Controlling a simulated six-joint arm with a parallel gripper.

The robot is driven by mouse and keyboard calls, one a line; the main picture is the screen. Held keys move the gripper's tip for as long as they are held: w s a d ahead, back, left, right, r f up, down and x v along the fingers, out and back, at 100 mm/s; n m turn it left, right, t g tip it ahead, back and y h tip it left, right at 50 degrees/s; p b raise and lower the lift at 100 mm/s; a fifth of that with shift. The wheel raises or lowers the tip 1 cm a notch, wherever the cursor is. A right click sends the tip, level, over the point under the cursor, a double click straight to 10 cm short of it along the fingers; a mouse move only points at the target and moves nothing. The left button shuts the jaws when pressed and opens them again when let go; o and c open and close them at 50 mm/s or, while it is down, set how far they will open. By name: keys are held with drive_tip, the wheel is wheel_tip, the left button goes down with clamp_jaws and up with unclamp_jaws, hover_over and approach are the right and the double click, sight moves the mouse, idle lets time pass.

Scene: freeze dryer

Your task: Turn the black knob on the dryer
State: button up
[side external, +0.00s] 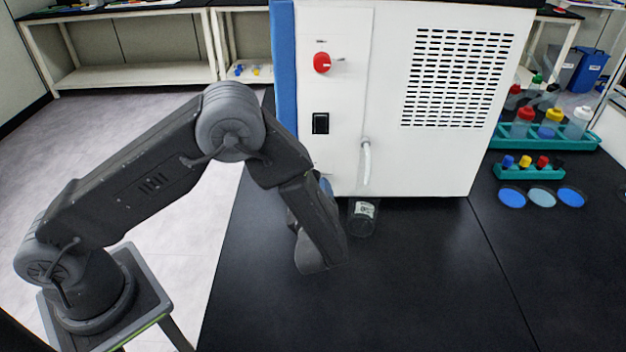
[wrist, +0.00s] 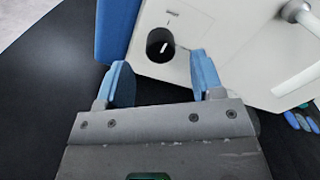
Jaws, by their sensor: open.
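The black knob (wrist: 160,45) shows in the wrist view as a short round knob with a white line on its face. It stands out from a white panel of the dryer (side external: 455,165). My gripper (wrist: 160,64) is open and empty, with its two blue fingers apart. The knob appears in the gap just beyond the fingertips, and neither finger appears to touch it. In the side view my gripper (side external: 326,186) is mostly hidden by my wrist, low beside the dryer. I cannot make out this round knob there; my arm may cover it.
A red knob (side external: 322,62) and a black rectangular fitting (side external: 320,123) sit higher on the dryer's panel. A pale tube (side external: 366,160) hangs right of my gripper, above a clear jar (side external: 363,217). Bottle racks (side external: 530,171) stand far right. The front black bench is clear.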

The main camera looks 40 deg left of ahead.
drive_tip(key=shift+x, duration=2.35)
drive_tip(key=c, duration=0.9)
